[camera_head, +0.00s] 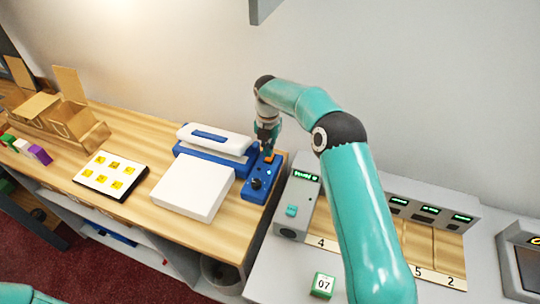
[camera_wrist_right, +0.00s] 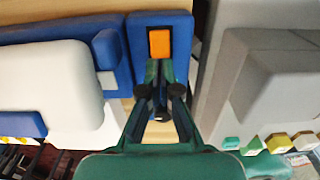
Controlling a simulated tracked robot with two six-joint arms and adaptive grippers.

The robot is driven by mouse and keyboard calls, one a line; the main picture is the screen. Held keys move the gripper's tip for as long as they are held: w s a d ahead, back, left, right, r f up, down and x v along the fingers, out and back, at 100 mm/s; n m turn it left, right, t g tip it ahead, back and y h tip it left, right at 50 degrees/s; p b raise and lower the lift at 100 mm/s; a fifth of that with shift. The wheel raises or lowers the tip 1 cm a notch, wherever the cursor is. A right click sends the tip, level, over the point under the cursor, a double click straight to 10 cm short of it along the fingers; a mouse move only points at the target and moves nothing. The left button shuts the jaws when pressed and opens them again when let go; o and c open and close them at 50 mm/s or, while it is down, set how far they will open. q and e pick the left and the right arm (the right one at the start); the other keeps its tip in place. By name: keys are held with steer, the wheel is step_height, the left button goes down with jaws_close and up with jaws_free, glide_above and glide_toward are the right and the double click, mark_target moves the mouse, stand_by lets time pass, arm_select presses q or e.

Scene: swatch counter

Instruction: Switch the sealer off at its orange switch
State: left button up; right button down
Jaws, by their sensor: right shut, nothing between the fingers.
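The sealer (camera_head: 215,138), blue with a white top, stands at the back of the wooden counter. Its blue control box (camera_head: 256,190) is at its right end, with a dark knob and a small lit spot. The orange switch (camera_head: 269,158) is at the box's far end; in the right wrist view the switch (camera_wrist_right: 159,42) is an upright orange rectangle. My right gripper (camera_head: 268,151) is shut and empty, pointing down over the box. In the right wrist view its fingertips (camera_wrist_right: 160,68) are at the switch's near edge; I cannot tell whether they touch. My left gripper is out of view.
A white block (camera_head: 193,187) lies in front of the sealer. A grey device with a green display (camera_head: 297,202) stands close to the right. A swatch card (camera_head: 110,174) and cardboard boxes (camera_head: 68,118) are at left. A green cube marked 07 (camera_head: 322,285) is at front.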

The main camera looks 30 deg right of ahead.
steer(key=shift+f+b, duration=1.35)
steer(key=shift+f, duration=0.85)
stand_by(0.4)
steer(key=shift+r, duration=0.15)
step_height(320, 180, up, 5)
steer(key=p, duration=0.4)
steer(key=shift+r, duration=1.2)
